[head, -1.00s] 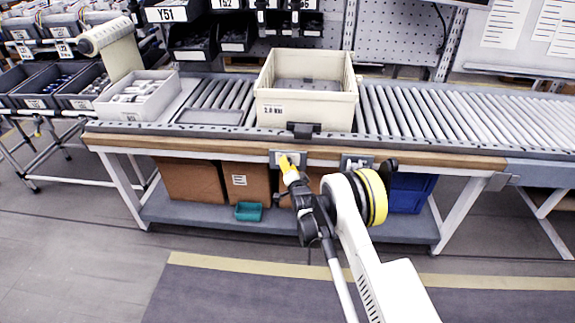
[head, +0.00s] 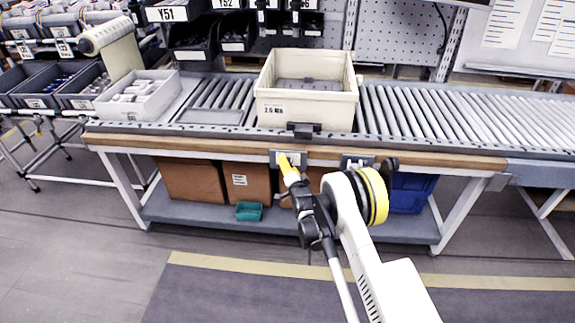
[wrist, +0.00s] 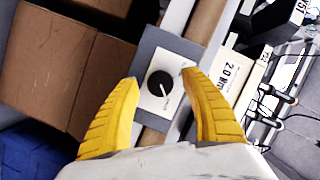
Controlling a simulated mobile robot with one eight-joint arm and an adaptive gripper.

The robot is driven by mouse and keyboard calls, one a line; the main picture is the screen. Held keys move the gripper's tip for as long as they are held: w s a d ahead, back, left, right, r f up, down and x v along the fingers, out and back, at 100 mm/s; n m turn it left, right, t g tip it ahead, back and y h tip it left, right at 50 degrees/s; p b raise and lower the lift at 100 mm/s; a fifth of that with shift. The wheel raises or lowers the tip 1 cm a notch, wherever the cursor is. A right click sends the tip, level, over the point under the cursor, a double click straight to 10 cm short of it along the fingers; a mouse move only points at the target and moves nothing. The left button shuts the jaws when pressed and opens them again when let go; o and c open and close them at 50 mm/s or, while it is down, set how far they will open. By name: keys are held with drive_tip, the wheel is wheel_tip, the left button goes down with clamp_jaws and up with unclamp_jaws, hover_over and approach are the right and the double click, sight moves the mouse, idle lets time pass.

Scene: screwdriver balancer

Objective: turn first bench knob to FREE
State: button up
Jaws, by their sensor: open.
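A round black knob (wrist: 160,83) with a white pointer line sits on a white plate in a grey panel (wrist: 147,52) in the wrist view. The line points to the lower right of that picture. The small lettering beside it cannot be read. In the head view the panel (head: 274,157) is on the bench's front edge, left of a second panel (head: 350,160); my yellow fingers partly cover it. My gripper (wrist: 159,77) is open, with one finger on each side of the knob and visible gaps between. I cannot tell how far the fingertips are from the panel.
A beige tote (head: 305,104) stands on the roller conveyor (head: 440,110) above the panel. Cardboard boxes (head: 190,180), a small teal bin (head: 249,211) and a blue bin (head: 410,193) are on the shelf below. The floor in front of the bench is clear.

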drive_tip(key=v, duration=0.7)
drive_tip(key=s+d+r+n+g+h, duration=0.15)
drive_tip(key=d+r, duration=0.35)
drive_tip(key=r, duration=0.6)
drive_tip(key=s+d+r+n+g+h, duration=0.1)
drive_tip(key=s+d+r+n, duration=0.2)
drive_tip(key=r, duration=0.8)
drive_tip(key=s+d+r+g, duration=0.1)
drive_tip(key=s+d+r, duration=0.3)
drive_tip(key=s, duration=0.2)
drive_tip(key=s+d+r+g, duration=0.2)
drive_tip(key=s+d+r, duration=0.15)
drive_tip(key=s, duration=0.35)
drive_tip(key=s+d+f+n+g+h, duration=0.1)
drive_tip(key=s+d+n, duration=0.1)
drive_tip(key=s, duration=1.1)
drive_tip(key=s+d+f+n+g+h, duration=0.1)
drive_tip(key=s+d, duration=0.4)
drive_tip(key=s, duration=0.8)
drive_tip(key=shift+f+n+g, duration=0.35)
drive_tip(key=shift+f+g, duration=0.05)
drive_tip(key=shift+g, duration=0.15)
